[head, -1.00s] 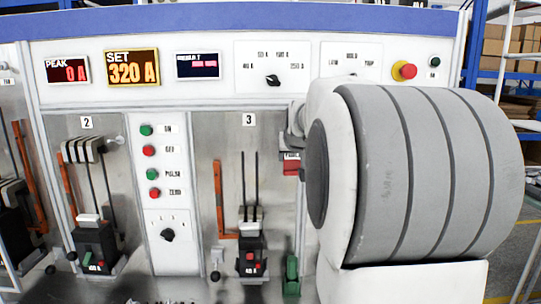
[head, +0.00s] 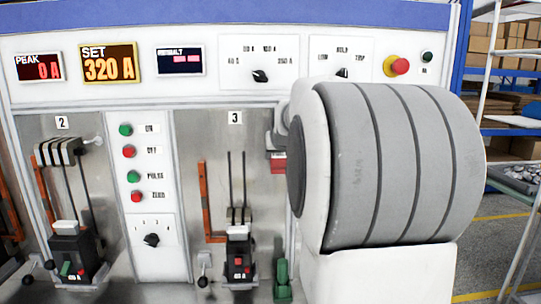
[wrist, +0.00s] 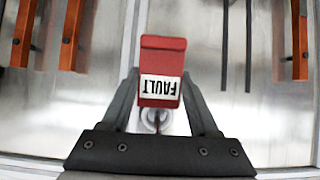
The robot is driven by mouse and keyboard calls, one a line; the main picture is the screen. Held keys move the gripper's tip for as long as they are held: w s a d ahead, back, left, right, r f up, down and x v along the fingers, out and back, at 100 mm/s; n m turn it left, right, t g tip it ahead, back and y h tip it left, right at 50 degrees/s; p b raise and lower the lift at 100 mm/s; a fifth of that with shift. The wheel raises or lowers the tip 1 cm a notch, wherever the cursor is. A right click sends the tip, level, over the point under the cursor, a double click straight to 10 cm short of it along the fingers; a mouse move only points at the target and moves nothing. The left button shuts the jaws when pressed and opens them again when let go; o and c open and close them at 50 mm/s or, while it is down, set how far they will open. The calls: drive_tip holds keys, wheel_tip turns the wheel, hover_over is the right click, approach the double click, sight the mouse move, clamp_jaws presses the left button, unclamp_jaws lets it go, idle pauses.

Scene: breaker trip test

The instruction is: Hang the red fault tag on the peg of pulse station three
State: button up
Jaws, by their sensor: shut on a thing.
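The red fault tag (wrist: 163,62) has a white label reading FAULT, upside down in the wrist view. My gripper (wrist: 161,85) is shut on it, with a dark finger on each side. In the head view the tag (head: 278,164) shows at the right of station three's bay (head: 262,122), just left of my large arm link. A round metal piece (wrist: 153,118) shows partly behind the tag's label end; it may be the peg. I cannot tell whether the tag touches it. In the head view, station three's peg cannot be made out beside my arm.
Station three holds a breaker (head: 239,250), an orange bar (head: 207,205) and a green part (head: 282,280) at lower right. Station two (head: 62,123) has its own pale peg (head: 93,140). A button column (head: 145,170) stands between them. A red emergency button (head: 397,65) sits above.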

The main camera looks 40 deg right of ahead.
idle(0.4)
drive_tip(key=o, duration=1.4)
drive_tip(key=shift+a+r, duration=0.1)
drive_tip(key=shift+r, duration=0.05)
